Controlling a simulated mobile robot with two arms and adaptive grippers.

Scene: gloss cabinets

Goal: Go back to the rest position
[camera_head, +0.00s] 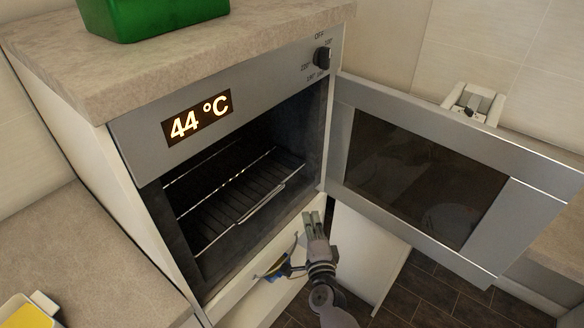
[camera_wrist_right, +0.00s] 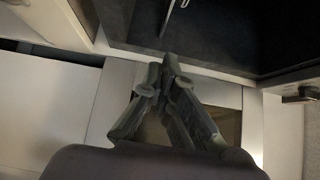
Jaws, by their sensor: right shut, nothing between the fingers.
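My right gripper (camera_head: 315,224) is shut and empty. In the head view it is in front of the oven's lower right corner, below the rack. In the right wrist view its fingers (camera_wrist_right: 168,70) meet at the tips, with the dark oven interior beyond them. The oven (camera_head: 150,146) stands with its door (camera_head: 340,165) swung wide open to the right. Its display reads 44 °C. My left gripper does not show in either view.
A wire rack (camera_head: 240,190) inside the oven looks empty. A knob (camera_head: 321,57) sits at the panel's upper right. A green container (camera_head: 150,18) stands on the countertop (camera_head: 60,50). Dark floor shows at lower right.

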